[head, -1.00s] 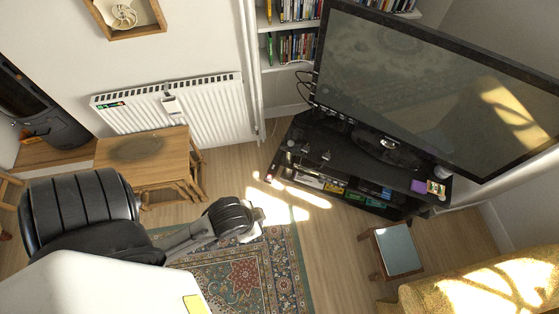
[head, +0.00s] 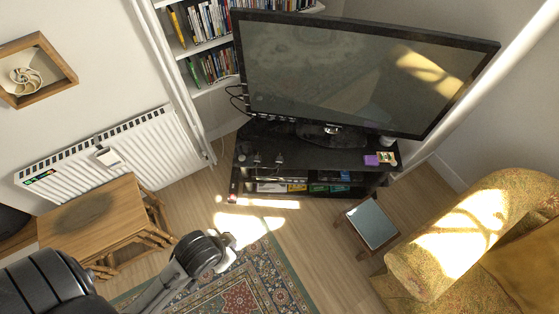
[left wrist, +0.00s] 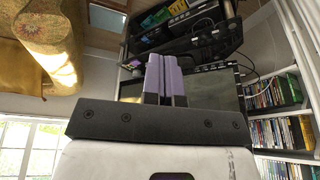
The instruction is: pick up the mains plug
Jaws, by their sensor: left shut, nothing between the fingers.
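My left gripper (head: 229,241) is in the lower middle of the head view, above the floor and rug and apart from the TV stand. In the left wrist view its two purple-grey fingers (left wrist: 165,78) are together, with nothing seen between them. I cannot surely make out the mains plug. Two small dark items (head: 268,160) on the left part of the TV stand's top are too small to identify. My right gripper is not in view.
A small stool (head: 372,223) and a yellow armchair (head: 440,240) are at the right. A wooden table (head: 95,215) is at the left. Wooden floor lies between.

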